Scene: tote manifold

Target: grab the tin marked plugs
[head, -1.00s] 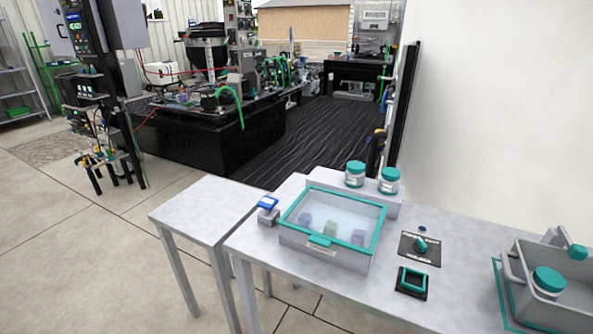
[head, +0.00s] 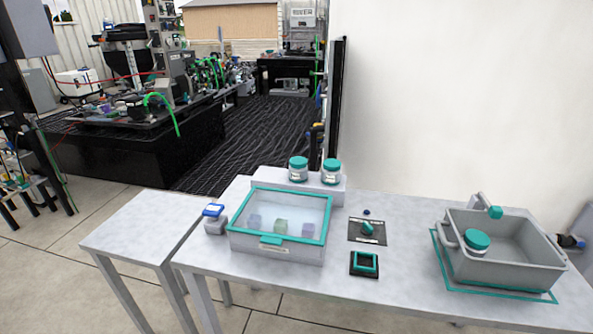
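Two white tins with teal lids stand side by side on a raised grey ledge at the back of the table, a left one (head: 298,170) and a right one (head: 331,173). A third teal-lidded tin (head: 476,242) is in the grey tote (head: 505,275) at the right, near its left wall. The tin labels are too small to read, so I cannot tell which is marked plugs. Neither of my grippers is in view.
A clear-lidded box with a teal frame (head: 277,242) holds several small coloured pieces. Right of it are a black plate with a teal knob (head: 367,230) and a teal-edged square (head: 364,264). A blue-topped device (head: 213,217) stands left. A lower side table (head: 140,228) is bare.

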